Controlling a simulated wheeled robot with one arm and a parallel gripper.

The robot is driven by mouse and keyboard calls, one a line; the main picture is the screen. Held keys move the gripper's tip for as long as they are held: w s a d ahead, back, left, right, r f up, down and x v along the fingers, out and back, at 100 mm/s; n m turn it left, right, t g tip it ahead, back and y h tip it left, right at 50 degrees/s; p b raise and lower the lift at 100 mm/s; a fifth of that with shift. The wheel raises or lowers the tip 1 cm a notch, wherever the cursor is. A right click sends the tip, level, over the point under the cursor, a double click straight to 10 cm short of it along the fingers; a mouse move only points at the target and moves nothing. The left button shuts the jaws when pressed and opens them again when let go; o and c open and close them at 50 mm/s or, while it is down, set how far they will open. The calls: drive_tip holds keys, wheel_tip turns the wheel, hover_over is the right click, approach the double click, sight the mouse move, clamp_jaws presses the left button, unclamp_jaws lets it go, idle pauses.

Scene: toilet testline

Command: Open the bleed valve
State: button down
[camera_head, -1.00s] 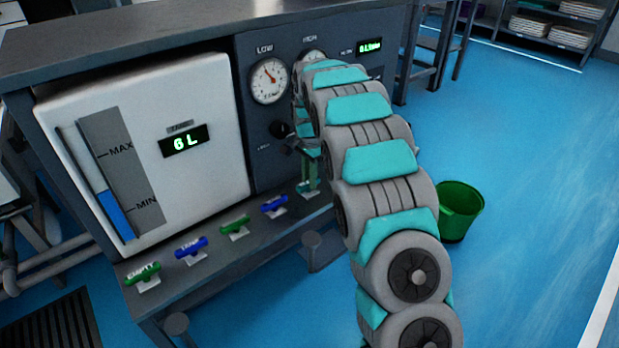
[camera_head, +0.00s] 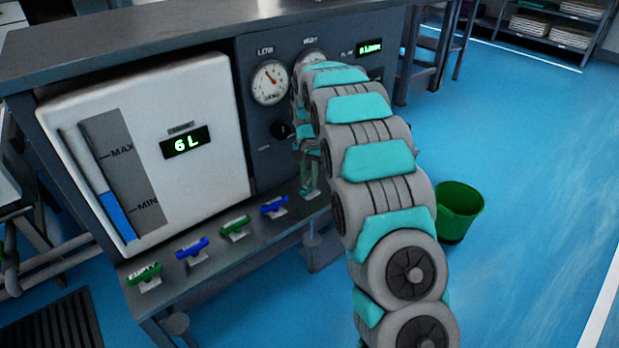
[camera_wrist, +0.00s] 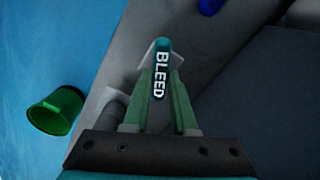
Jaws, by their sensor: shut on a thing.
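The bleed valve handle (camera_wrist: 160,75) is a teal bar with the white word BLEED, seen in the wrist view. My gripper (camera_wrist: 160,88) has its two green fingers shut on this handle, one on each side. In the head view my gripper (camera_head: 309,178) reaches down to the right end of the valve shelf, and my arm hides part of that spot. The handle itself is hard to make out there.
Green and blue valve handles, such as the EMPTY handle (camera_head: 144,274) and a blue one (camera_head: 274,206), line the shelf. A white tank (camera_head: 150,150) reads 6 L. Gauges (camera_head: 270,82) sit behind. A green bucket (camera_head: 459,212) stands on the open blue floor.

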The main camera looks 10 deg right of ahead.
sight(307, 181)
drive_tip(key=n, duration=0.6)
drive_tip(key=shift+w+a+n, duration=0.1)
drive_tip(key=shift+a+n, duration=0.05)
drive_tip(key=shift+n, duration=0.15)
drive_tip(key=n, duration=0.5)
drive_tip(key=shift+a+n+p, duration=0.1)
drive_tip(key=shift+n+p, duration=0.2)
drive_tip(key=shift+p, duration=0.05)
drive_tip(key=c, duration=0.7)
unclamp_jaws()
wheel_tip(307, 181, up, 7)
drive_tip(key=shift+f, duration=0.2)
drive_tip(key=shift+r, duration=0.55)
